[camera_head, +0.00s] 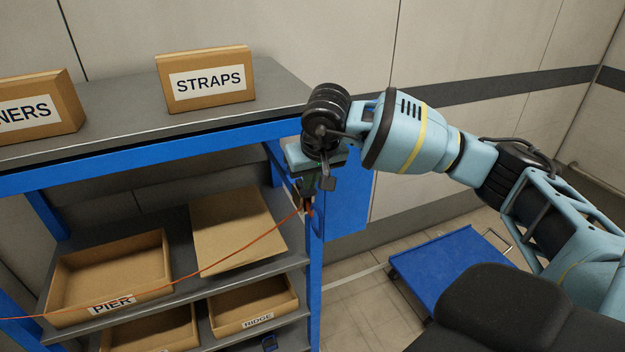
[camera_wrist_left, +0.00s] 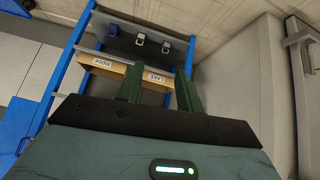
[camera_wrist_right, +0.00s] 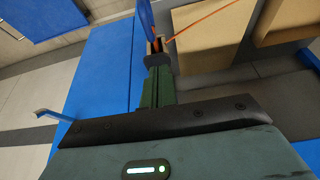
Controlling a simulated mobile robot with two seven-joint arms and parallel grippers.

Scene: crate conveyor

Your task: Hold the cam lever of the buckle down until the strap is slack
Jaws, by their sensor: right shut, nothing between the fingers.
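The buckle (camera_head: 306,203) is a small dark fitting at the blue shelf post, partly hidden behind my right gripper. The orange strap (camera_head: 240,252) runs from it down to the left across the shelf in a shallow curve. My right gripper (camera_head: 308,190) is shut and points down at the buckle. In the right wrist view its shut green fingers (camera_wrist_right: 157,72) end at the dark buckle part (camera_wrist_right: 154,57). I cannot tell the cam lever apart or whether the fingertips press it. My left gripper (camera_wrist_left: 160,68) is open and empty, facing other shelving.
A STRAPS box (camera_head: 207,80) and another box (camera_head: 38,105) stand on the top shelf. A blue cart (camera_head: 450,265) stands on the floor to the right.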

